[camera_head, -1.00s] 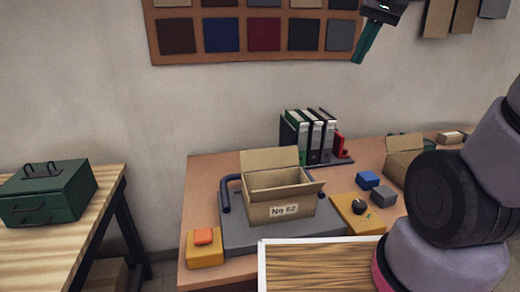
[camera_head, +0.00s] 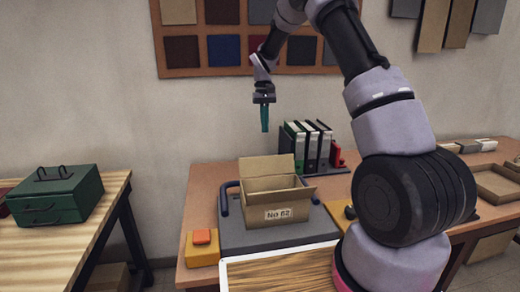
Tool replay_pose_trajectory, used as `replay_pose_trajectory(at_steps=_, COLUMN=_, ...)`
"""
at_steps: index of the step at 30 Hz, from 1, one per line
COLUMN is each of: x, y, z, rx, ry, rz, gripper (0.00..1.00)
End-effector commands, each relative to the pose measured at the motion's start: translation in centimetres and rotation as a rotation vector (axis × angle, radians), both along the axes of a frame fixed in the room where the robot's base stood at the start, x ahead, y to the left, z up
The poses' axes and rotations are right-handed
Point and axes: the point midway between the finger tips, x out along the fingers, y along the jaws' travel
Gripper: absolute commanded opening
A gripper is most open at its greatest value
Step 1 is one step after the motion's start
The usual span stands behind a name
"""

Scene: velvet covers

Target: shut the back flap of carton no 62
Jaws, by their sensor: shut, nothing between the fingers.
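The open cardboard carton labelled No 62 (camera_head: 275,214) sits on a grey board with dark blue handles. Its back flap (camera_head: 266,168) stands up and leans slightly back. The inside is partly visible and looks empty. My gripper (camera_head: 265,126) points down with teal fingers that look closed together, with nothing held. In the picture it hangs just above the back flap's top edge, with a gap between; its depth relative to the flap is hard to tell.
Black, white and green binders (camera_head: 307,146) stand behind the carton to the right. An orange-topped yellow block (camera_head: 201,247) is at the front left. A wood-grained panel (camera_head: 275,270) lies in front. My arm hides the table's middle right. A green toolbox (camera_head: 55,194) stands on the left table.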

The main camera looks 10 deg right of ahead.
Motion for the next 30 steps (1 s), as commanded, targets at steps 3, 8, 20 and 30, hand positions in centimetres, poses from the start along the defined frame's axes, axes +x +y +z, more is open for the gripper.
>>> replay_pose_trajectory(at_steps=3, x=-0.1, y=0.0, z=-1.0, rx=-0.002, ry=0.005, rz=0.001, gripper=0.0)
replay_pose_trajectory(at_steps=8, x=-0.6, y=0.0, z=-3.5, rx=-0.001, ry=0.007, rz=0.001, gripper=0.0)
replay_pose_trajectory(at_steps=20, x=-2.9, y=0.0, z=-9.2, rx=0.0, ry=0.001, rz=0.001, gripper=0.0)
replay_pose_trajectory(at_steps=30, x=-5.1, y=0.0, z=-8.0, rx=-0.001, ry=0.003, rz=0.001, gripper=0.0)
